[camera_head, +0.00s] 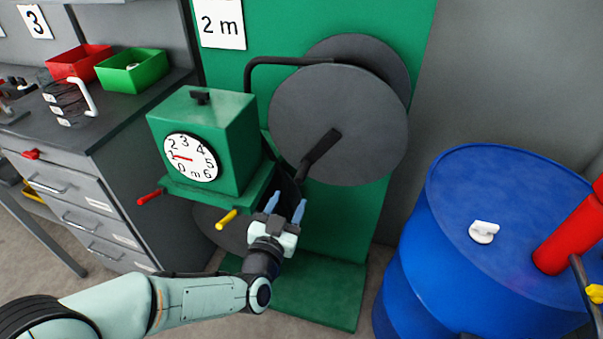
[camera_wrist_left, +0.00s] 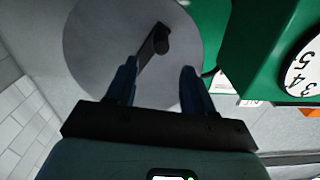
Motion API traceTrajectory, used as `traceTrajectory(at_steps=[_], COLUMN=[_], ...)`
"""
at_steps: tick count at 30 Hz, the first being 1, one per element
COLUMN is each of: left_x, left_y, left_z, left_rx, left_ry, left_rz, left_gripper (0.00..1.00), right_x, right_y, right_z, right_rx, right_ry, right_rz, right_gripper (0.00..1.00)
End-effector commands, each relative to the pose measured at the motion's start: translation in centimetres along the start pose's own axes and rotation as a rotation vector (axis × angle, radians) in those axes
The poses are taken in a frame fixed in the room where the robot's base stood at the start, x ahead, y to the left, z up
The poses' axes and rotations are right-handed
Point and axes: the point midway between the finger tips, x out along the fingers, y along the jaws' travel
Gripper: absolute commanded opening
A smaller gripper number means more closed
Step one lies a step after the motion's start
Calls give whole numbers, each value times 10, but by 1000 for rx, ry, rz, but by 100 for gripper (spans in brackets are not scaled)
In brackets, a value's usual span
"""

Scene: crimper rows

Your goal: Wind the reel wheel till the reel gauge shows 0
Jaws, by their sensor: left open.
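The reel wheel (camera_head: 300,115) is a large grey disc on a green stand, with a second disc behind it. A dark crank (camera_head: 318,156) runs from its hub down to the left. The reel gauge (camera_head: 191,158) is a white dial on a green box, and its red needle points left, at about 1. My left gripper (camera_head: 286,205) is open and empty, a little below the crank's lower end. In the left wrist view the crank (camera_wrist_left: 152,44) shows beyond the gap between my open fingers (camera_wrist_left: 159,70), apparently not gripped. My right gripper is not in view.
A red-tipped lever (camera_head: 150,197) and a yellow-tipped lever (camera_head: 227,218) stick out below the gauge box. A blue drum (camera_head: 410,260) with a red cylinder (camera_head: 565,243) stands at right. A grey cabinet (camera_head: 130,165) with red and green bins stands at left.

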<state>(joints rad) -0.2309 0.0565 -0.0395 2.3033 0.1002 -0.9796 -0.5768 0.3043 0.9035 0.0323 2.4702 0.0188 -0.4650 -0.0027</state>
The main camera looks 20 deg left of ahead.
Motion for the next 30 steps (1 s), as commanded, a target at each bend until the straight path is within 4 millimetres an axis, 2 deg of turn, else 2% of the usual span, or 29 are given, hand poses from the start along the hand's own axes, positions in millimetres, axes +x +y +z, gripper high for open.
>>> traceTrajectory(at_steps=[9, 15, 21, 29, 30], left_x=[69, 98, 108, 109, 109], left_y=[0, 0, 0, 0, 0], left_z=[2, 2, 2, 2, 2], left_rx=[-1, -1, -1, -1, -1], left_ry=[-2, -3, -3, -3, -3], left_rz=[-1, -1, 0, 0, 0], left_gripper=[52, 52, 52, 52, 39], right_x=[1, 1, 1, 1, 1], right_y=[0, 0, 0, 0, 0], right_z=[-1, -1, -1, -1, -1], right_rx=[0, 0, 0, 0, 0], right_ry=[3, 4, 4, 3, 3], right_rz=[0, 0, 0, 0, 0], right_gripper=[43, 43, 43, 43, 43])
